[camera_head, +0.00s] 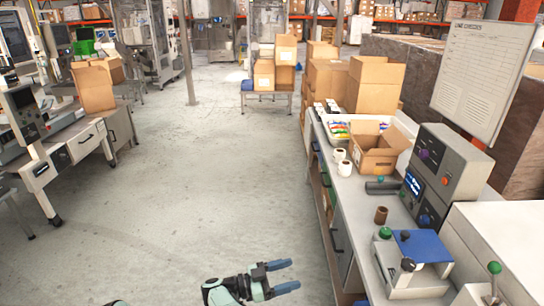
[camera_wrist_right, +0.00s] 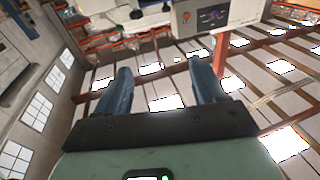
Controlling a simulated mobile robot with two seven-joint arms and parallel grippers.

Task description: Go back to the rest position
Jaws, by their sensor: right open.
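My right gripper (camera_head: 294,274) is at the bottom middle of the head view, over the open floor and left of the workbench. Its two blue fingers are apart and nothing is between them. In the right wrist view the same fingers (camera_wrist_right: 160,69) stand apart and empty, with the ceiling beams and windows behind them. My left gripper does not show in the head view.
The workbench (camera_head: 352,215) on the right carries an open cardboard box (camera_head: 376,160), white rolls (camera_head: 345,168), a brown cup (camera_head: 381,215) and a grey control unit (camera_head: 440,170). Another machine bench (camera_head: 80,140) stands left. The grey floor (camera_head: 190,180) between them is clear.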

